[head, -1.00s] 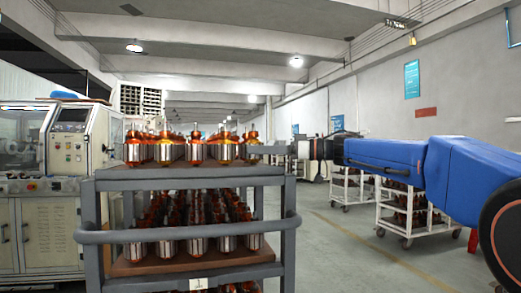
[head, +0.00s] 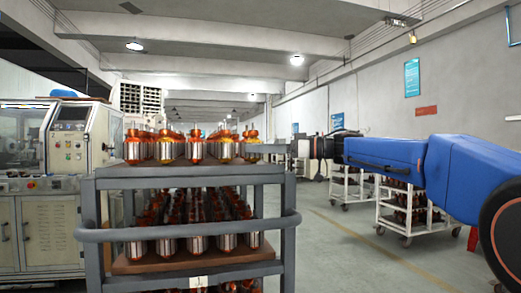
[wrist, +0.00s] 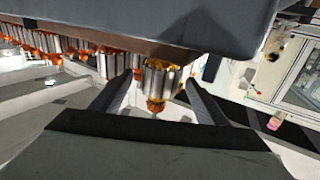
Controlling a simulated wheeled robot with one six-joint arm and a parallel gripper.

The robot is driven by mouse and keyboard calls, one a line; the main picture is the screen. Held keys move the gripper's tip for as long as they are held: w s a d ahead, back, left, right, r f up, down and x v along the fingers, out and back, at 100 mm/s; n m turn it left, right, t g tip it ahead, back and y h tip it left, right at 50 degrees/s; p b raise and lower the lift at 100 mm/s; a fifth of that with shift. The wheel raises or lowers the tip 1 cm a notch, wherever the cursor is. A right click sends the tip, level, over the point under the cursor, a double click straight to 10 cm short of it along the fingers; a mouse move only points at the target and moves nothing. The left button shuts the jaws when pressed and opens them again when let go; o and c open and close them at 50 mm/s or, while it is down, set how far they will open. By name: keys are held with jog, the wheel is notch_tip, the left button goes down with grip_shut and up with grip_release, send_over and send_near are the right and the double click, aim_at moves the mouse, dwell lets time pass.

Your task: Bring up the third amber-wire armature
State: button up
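A grey rack (head: 185,181) holds armatures with steel cores on its top shelf. In its front row, amber-wire ones (head: 165,149) stand among red-orange-wire ones (head: 195,149). My gripper (head: 272,149) is at the right side of the top shelf, level with the armatures. In the wrist view, my gripper (wrist: 158,82) is open, with one finger on each side of an armature with amber wire (wrist: 150,87). Gaps show between the fingers and its core. Which armature this is in the head view I cannot tell.
More armatures (wrist: 82,46) stand in line at the left of the wrist view, along a brown board (wrist: 115,40). A lower shelf (head: 195,258) is full of armatures. A winding machine (head: 75,150) stands left. White carts (head: 400,207) stand behind my arm; floor is clear right of the rack.

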jog(key=v, duration=1.7)
jog(key=shift+d, duration=0.2)
jog(key=shift+d, duration=0.1)
